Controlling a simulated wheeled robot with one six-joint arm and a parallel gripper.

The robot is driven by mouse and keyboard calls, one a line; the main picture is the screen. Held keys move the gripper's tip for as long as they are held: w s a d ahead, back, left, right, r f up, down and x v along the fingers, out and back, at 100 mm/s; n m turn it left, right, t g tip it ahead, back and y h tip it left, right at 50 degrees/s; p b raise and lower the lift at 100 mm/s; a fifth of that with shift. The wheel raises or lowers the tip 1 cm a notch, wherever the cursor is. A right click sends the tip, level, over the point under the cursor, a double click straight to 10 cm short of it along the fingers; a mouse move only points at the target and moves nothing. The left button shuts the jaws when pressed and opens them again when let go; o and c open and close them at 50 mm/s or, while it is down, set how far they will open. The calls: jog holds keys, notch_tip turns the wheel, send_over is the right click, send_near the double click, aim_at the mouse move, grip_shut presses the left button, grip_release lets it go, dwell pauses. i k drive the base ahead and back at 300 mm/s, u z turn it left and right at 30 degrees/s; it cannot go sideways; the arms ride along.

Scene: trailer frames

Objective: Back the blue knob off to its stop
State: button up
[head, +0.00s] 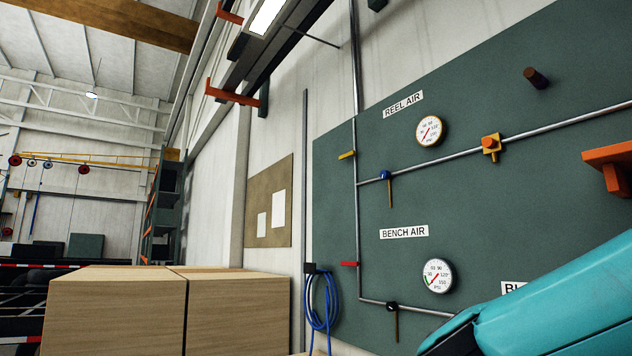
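A small blue knob (384,175) sits on the upper metal pipe of a green wall panel, with a thin brown stem hanging below it. The REEL AIR label (403,104) and a round dial gauge (430,131) are above and to its right. How far the knob is turned cannot be told. My teal arm enters at the lower right, well below and right of the knob. My gripper is not in view.
A black knob (392,307) and BENCH AIR gauge (438,276) are lower on the panel. An orange bracket (610,163) juts out at right. Wooden boxes (115,315) stand lower left; a blue hose (320,312) hangs beside the panel.

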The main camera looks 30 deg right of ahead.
aim_at(384, 174)
jog(key=u, duration=0.25)
jog(key=i, duration=1.5)
jog(key=z, duration=0.65)
jog(key=i, duration=1.45)
jog(key=z, duration=0.85)
